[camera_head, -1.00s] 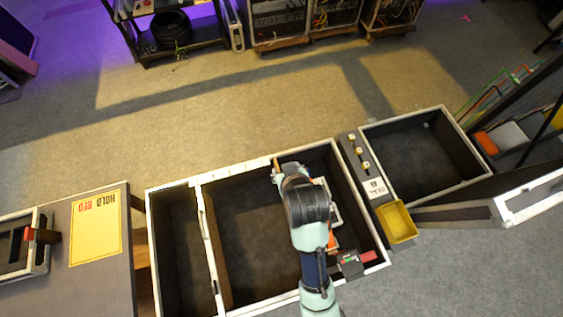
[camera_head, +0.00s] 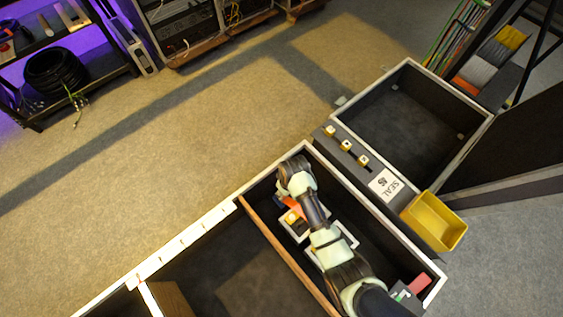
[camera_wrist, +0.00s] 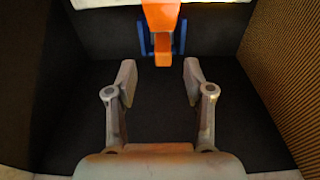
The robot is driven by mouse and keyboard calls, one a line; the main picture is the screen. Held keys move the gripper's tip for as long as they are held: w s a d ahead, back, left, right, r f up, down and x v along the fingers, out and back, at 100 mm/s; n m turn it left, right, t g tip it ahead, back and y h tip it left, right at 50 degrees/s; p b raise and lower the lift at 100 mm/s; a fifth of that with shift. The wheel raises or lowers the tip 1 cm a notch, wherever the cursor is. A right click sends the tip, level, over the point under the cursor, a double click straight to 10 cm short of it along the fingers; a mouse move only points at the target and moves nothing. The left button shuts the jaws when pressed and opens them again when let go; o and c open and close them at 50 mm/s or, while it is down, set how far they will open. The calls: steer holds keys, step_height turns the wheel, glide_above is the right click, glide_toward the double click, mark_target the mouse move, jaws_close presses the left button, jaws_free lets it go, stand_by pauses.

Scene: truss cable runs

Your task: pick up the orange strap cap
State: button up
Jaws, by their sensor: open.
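An orange strap cap (camera_wrist: 162,22) shows at the top middle of the wrist view, cut off by the frame edge. Its narrow lower end sits between two blue uprights (camera_wrist: 143,38). Orange also shows beside my wrist in the head view (camera_head: 292,203), partly hidden by my arm. My gripper (camera_wrist: 158,78) is open and empty, with a finger on each side. The cap lies beyond the fingertips, roughly centred between them and apart from them. In the head view my wrist covers the fingers inside the right compartment of the case.
A brown divider (camera_head: 285,252) closes the compartment's left side, and the case's pale rim (camera_head: 190,237) runs along the back. A white frame (camera_head: 343,235) lies under my arm. A red-ended block (camera_head: 411,288) sits at lower right. A yellow bin (camera_head: 436,219) stands outside.

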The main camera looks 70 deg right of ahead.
steer(key=f+b, duration=0.2)
steer(key=w+f+b, duration=0.1)
steer(key=f+b, duration=0.1)
steer(key=f, duration=0.1)
steer(key=shift+w+d+f, duration=0.1)
steer(key=shift+f, duration=0.05)
steer(key=shift+c, duration=0.3)
jaws_close()
